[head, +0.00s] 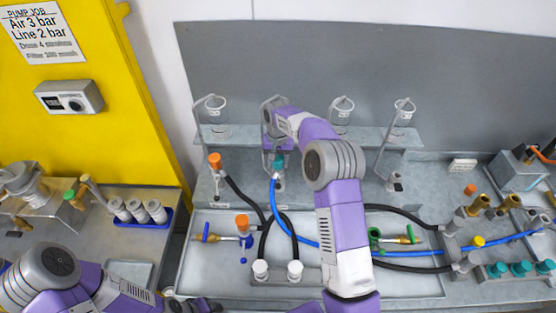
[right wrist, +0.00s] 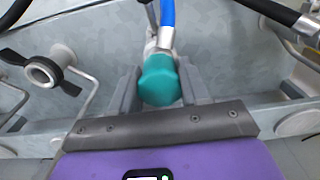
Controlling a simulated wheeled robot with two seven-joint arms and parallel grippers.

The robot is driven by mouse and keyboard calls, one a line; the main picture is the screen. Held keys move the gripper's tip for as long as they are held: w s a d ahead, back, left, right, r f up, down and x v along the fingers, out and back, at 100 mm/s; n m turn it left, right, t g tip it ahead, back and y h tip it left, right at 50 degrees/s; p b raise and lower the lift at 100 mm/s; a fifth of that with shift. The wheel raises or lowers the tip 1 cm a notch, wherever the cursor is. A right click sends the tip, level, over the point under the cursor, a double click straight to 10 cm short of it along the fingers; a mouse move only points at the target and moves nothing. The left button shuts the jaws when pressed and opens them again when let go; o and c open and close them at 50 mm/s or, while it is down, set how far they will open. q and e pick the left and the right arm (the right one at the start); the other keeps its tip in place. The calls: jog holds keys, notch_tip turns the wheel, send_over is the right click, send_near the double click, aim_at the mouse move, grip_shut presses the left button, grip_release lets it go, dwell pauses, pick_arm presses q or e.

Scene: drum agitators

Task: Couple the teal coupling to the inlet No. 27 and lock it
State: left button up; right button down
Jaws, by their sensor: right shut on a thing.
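The teal coupling (head: 278,161) is on the end of the blue hose (head: 276,190), at the second stand from the left on the grey bench. In the right wrist view the coupling (right wrist: 159,82) sits between the fingers of my right gripper (right wrist: 160,90), with a metal fitting and the blue hose beyond it. My right gripper is shut on it. I cannot tell whether the coupling is seated on an inlet or locked. No number 27 is readable. My left arm is at the bottom left; a dark part of its gripper (head: 192,304) shows at the lower edge, its jaws unclear.
Orange-topped fittings (head: 215,160) and glass cups (head: 341,112) stand along the bench. Black hoses (head: 395,212) run around the blue one. Two white-capped posts (head: 261,268) stand in front. Brass and teal fittings (head: 497,270) are at the right. A yellow cabinet (head: 110,120) bounds the left.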

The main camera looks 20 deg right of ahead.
pick_arm(q)
jog(key=shift+s+a+f, duration=0.1)
jog(key=shift+s+f, duration=0.05)
jog(key=shift+f, duration=0.35)
pick_arm(e)
jog(key=shift+s+a+f, duration=0.2)
jog(key=shift+s+f, duration=0.05)
jog(key=shift+f, duration=0.3)
jog(key=shift+c, duration=2.4)
grip_release()
jog(key=shift+r, duration=0.1)
jog(key=shift+d, duration=0.1)
jog(key=shift+c, duration=0.4)
jog(key=shift+r, duration=0.1)
jog(key=shift+w+d+r+p, duration=0.1)
jog(key=shift+w+r+p, duration=0.1)
jog(key=shift+r+p, duration=0.35)
jog(key=r+p, duration=0.3)
jog(key=r, duration=0.1)
jog(key=r+p, duration=0.3)
jog(key=r, duration=0.1)
jog(key=shift+w+r+p, duration=0.2)
jog(key=shift+r+p, duration=0.15)
pick_arm(q)
notch_tip(320, 180, up, 8)
pick_arm(e)
jog(key=shift+s, duration=0.1)
